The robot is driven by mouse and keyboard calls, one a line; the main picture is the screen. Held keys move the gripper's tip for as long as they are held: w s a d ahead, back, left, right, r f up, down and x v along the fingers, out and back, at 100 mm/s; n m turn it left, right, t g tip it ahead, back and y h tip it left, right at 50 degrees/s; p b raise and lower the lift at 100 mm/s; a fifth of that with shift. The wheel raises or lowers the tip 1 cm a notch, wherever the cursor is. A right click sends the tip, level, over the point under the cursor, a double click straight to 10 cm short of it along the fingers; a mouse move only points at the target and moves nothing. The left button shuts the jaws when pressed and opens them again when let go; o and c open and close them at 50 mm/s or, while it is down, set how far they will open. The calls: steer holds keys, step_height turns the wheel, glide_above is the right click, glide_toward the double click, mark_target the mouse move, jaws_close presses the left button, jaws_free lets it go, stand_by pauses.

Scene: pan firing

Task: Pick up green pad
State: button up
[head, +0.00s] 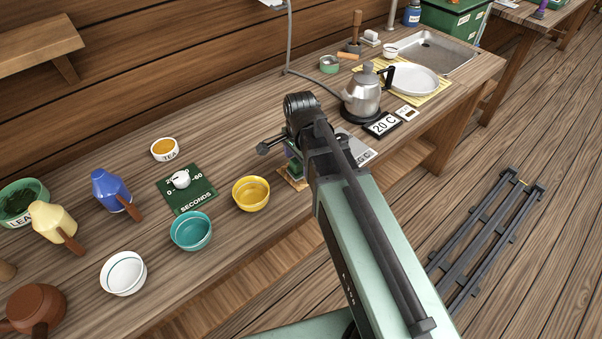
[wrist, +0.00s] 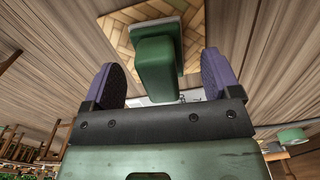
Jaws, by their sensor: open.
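The green pad (wrist: 155,62) shows in the wrist view as a blocky green grip on a wider, flat green base. It rests on a woven tan mat (wrist: 118,27). My gripper (wrist: 160,78) is open, with one purple-lined finger to each side of the pad's grip and a visible gap on both sides. In the head view my gripper (head: 290,150) is low over the front edge of the bench, and my arm hides most of the pad. Only a corner of the woven mat (head: 292,182) shows there.
A yellow bowl (head: 251,194) stands just left of my gripper, with a teal bowl (head: 191,231) beyond it. A kettle (head: 362,93) stands to the right on a dark base near a 20 C display (head: 383,124). A grey cable hangs behind.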

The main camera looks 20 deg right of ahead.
step_height(320, 180, down, 2)
steer(key=shift+f+b, duration=0.25)
steer(key=shift+b, duration=0.2)
steer(key=shift+r, duration=0.2)
steer(key=shift+c, duration=0.3)
steer(key=c, duration=1)
step_height(320, 180, up, 20)
steer(key=p, duration=2)
steer(key=shift+p, duration=0.3)
steer(key=o, duration=0.5)
steer(key=shift+c, duration=0.2)
steer(key=c, duration=0.3)
